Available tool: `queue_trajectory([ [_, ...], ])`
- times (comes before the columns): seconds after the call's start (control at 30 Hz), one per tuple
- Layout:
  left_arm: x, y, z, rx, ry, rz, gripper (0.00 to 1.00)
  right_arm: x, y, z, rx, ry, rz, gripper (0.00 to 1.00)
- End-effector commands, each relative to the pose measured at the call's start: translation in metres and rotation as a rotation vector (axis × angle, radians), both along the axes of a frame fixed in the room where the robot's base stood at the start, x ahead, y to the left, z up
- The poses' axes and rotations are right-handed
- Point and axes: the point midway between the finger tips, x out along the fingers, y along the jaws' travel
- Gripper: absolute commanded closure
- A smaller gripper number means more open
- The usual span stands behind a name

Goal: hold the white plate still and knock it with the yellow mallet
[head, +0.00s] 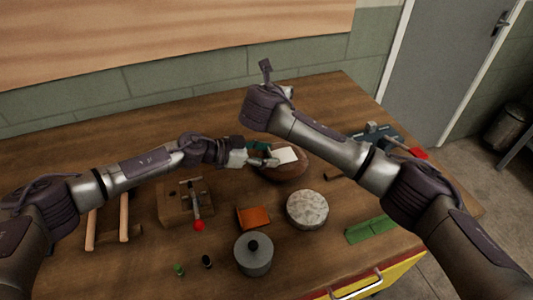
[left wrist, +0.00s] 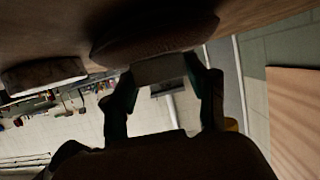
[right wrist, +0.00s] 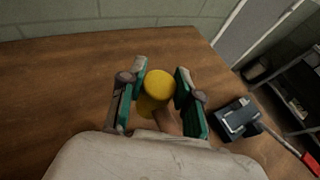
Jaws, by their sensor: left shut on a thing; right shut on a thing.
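The small white plate (head: 286,155) is at the brown rounded cushion (head: 285,173) on the bench, seemingly on its top. My left gripper (head: 268,160) is shut on the plate from the left. In the left wrist view the plate (left wrist: 158,68) shows pale between the two fingers, close to the cushion (left wrist: 150,40). My right gripper (right wrist: 158,98) is shut on the yellow mallet (right wrist: 159,84), whose round yellow head shows between the fingers. In the head view my right arm is raised above and behind the plate, and it hides the mallet.
An orange pad (head: 253,217), a round speckled disc (head: 307,209) and a grey cylinder (head: 253,256) stand in front. A wooden block with a red-knobbed lever (head: 186,207) is at left. A blue-grey tool (right wrist: 237,116) with a red-ended handle is at right. A wall is behind.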

Motion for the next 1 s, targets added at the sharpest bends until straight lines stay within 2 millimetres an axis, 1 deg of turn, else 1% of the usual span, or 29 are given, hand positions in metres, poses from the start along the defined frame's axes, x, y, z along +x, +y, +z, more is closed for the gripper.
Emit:
queue_trajectory([
  [0.07,0.0,0.0,0.0,0.0,0.0,0.0,0.76,0.0,0.0,0.0,0.0,-0.001,0.0,1.0],
  [0.17,0.0,0.0,0.0,0.0,0.0,0.0,0.76,-0.009,-0.003,-0.009,-0.001,0.004,0.004,1.0],
  [0.3,0.0,0.0,0.0,0.0,0.0,0.0,0.76,-0.037,-0.014,-0.029,-0.005,0.009,0.006,1.0],
  [0.4,0.0,0.0,0.0,0.001,0.0,0.0,0.76,-0.054,-0.022,-0.038,-0.005,0.008,0.004,1.0],
  [0.5,0.0,0.0,0.0,0.001,0.0,0.0,0.76,-0.064,-0.027,-0.043,-0.005,0.006,0.001,1.0],
  [0.67,0.0,0.0,0.0,0.0,0.0,0.0,0.76,-0.065,-0.028,-0.051,-0.006,0.005,0.0,1.0],
  [1.0,0.0,0.0,0.0,0.0,0.0,0.0,0.76,-0.065,-0.028,-0.083,-0.007,0.006,-0.001,1.0],
])
